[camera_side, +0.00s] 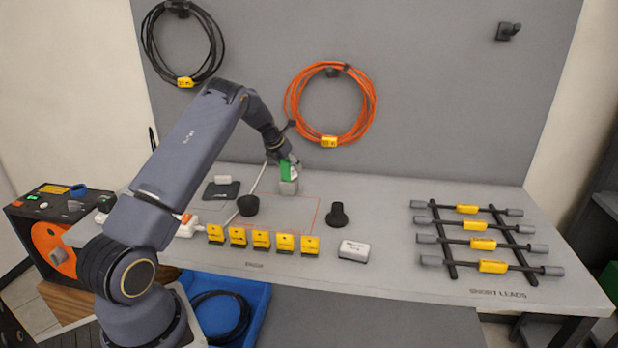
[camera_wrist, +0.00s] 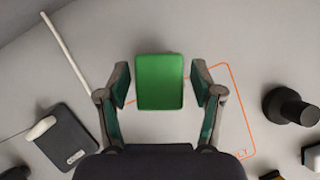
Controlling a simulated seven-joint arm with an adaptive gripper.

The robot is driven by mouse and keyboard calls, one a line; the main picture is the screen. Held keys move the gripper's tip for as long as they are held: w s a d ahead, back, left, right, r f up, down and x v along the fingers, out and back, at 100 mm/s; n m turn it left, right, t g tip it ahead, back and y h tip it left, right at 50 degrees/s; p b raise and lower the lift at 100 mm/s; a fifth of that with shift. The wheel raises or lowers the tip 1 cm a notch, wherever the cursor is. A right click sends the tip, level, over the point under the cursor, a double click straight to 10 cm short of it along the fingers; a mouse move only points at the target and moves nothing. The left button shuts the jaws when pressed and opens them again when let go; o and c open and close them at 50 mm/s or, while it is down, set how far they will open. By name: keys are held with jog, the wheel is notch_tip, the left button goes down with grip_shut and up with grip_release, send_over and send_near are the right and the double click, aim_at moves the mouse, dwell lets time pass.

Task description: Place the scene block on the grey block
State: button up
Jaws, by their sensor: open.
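The scene block appears to be the green block (camera_side: 287,171). It stands upright on top of the grey block (camera_side: 288,187) near the back of the table. In the wrist view the green block (camera_wrist: 160,82) is centred between my fingers. My gripper (camera_side: 288,164) is over the green block from above. In the wrist view my gripper (camera_wrist: 160,85) is open, with a gap between each finger and the green block. The grey block is hidden beneath the green block in the wrist view.
A white rod (camera_wrist: 66,56) lies left of the blocks. A dark pad (camera_side: 221,190) with a white piece is left. A black round-based stand (camera_side: 337,214) is right. Yellow-labelled blocks (camera_side: 261,240) line the front. An orange outline (camera_wrist: 235,85) marks open table.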

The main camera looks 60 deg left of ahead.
jog(key=v, duration=1.2)
jog(key=s+d+r+m+h, duration=0.1)
jog(key=s+d+r+m, duration=0.25)
jog(key=d+m, duration=0.45)
jog(key=s+d+r+m+h, duration=0.1)
jog(key=s+d+r+m, duration=0.1)
jog(key=d+r+m, duration=0.6)
jog(key=s+d+r+m+h, duration=0.1)
jog(key=s+d+m, duration=0.3)
jog(key=d, duration=0.7)
jog(key=s+d+f+m, duration=0.1)
jog(key=s+d+m, duration=0.4)
jog(key=s+m, duration=0.3)
jog(key=s+d+f+m, duration=0.2)
jog(key=s+d+m, duration=0.3)
jog(key=s+m, duration=0.3)
jog(key=m, duration=0.4)
jog(key=shift+s+d+m, duration=0.25)
jog(key=shift+d+m, duration=0.05)
